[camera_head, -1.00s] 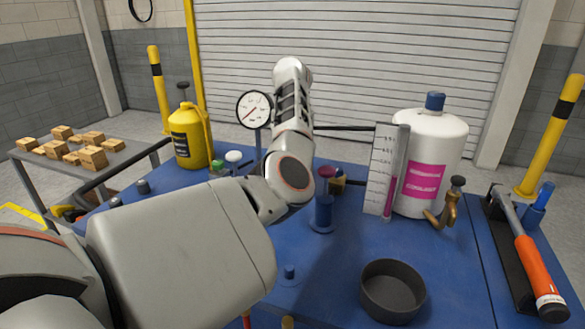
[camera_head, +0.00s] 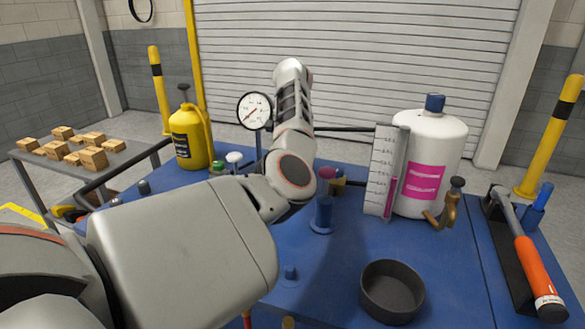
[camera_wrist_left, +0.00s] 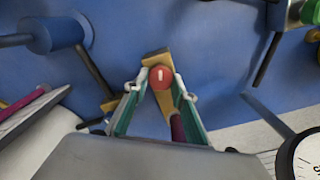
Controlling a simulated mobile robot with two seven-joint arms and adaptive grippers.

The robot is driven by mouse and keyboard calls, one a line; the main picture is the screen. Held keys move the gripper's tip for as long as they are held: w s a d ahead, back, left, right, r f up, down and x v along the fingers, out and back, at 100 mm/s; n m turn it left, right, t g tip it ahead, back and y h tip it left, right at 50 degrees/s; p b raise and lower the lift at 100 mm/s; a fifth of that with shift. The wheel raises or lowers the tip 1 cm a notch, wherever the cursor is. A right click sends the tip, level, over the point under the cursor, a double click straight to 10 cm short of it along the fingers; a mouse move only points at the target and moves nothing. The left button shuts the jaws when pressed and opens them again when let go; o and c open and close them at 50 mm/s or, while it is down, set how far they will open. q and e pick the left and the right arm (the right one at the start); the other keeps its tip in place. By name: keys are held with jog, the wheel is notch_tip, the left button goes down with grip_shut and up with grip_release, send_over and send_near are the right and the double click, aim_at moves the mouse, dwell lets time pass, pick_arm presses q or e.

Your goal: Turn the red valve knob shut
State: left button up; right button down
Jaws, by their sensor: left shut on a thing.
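In the left wrist view, the red valve knob (camera_wrist_left: 162,74) shows as a round red top with a short white mark, on a brass-coloured body (camera_wrist_left: 156,57). My left gripper (camera_wrist_left: 161,86) is shut on it, with one fingertip on either side of the knob. In the head view my left arm covers the gripper and the red knob. My right gripper is in neither view now.
A pressure gauge (camera_head: 254,110) stands behind my arm. A white tank (camera_head: 434,155) with a sight tube partly filled with magenta is at right. A dark bowl (camera_head: 392,292) and an orange-handled tool (camera_head: 539,274) are nearer. A maroon-topped part (camera_head: 327,172) is close beside my wrist.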

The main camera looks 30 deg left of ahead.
pick_arm(q)
jog(key=m+p, duration=0.1)
jog(key=m, duration=0.3)
jog(key=shift+r+m, duration=0.1)
jog(key=shift+m, duration=0.2)
jog(key=m+p, duration=0.1)
jog(key=m, duration=0.1)
jog(key=shift+d+m, duration=0.1)
jog(key=shift+m, duration=0.3)
jog(key=m+p, duration=0.1)
jog(key=m, duration=0.1)
jog(key=shift+s+m, duration=0.1)
jog(key=shift+m, duration=0.2)
jog(key=shift+m+p, duration=0.75)
jog(key=shift+m, duration=0.45)
jog(key=shift+m+p, duration=0.55)
jog(key=shift+m, duration=0.55)
jog(key=o, duration=1.1)
